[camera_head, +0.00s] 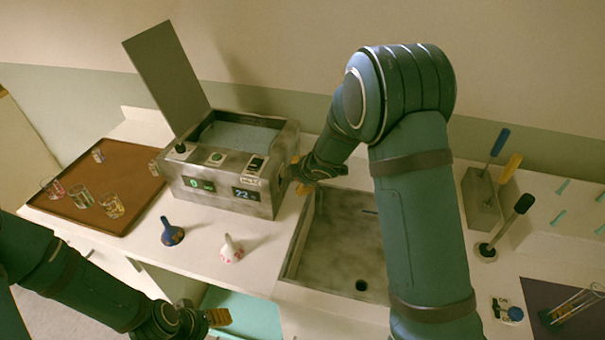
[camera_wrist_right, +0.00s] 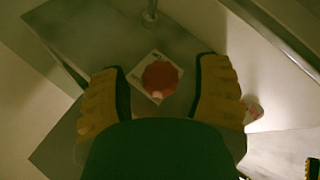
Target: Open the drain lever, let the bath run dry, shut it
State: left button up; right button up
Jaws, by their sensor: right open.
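The metal bath (camera_head: 235,185) stands on the counter with its lid (camera_head: 168,80) raised. Bluish water shows inside it, and its front displays read 0 and about 22. My right gripper (camera_head: 300,172) is at the bath's right side. In the right wrist view the open right gripper (camera_wrist_right: 162,70) has a round red knob (camera_wrist_right: 160,77) between and just beyond its fingers, in front of a white plate; this looks like the drain lever's end. I cannot tell whether the fingers touch it. My left gripper (camera_head: 218,317) hangs low at the counter's front; its jaw opening is unclear.
A sink (camera_head: 330,235) lies right of the bath, partly behind my right arm. A brown tray (camera_head: 125,165) with several glasses is at the left. A tool holder (camera_head: 482,208) is at the right.

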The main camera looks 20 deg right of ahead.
jog(key=v, duration=1.2)
jog(key=shift+a, duration=0.1)
jog(key=shift+f, duration=0.1)
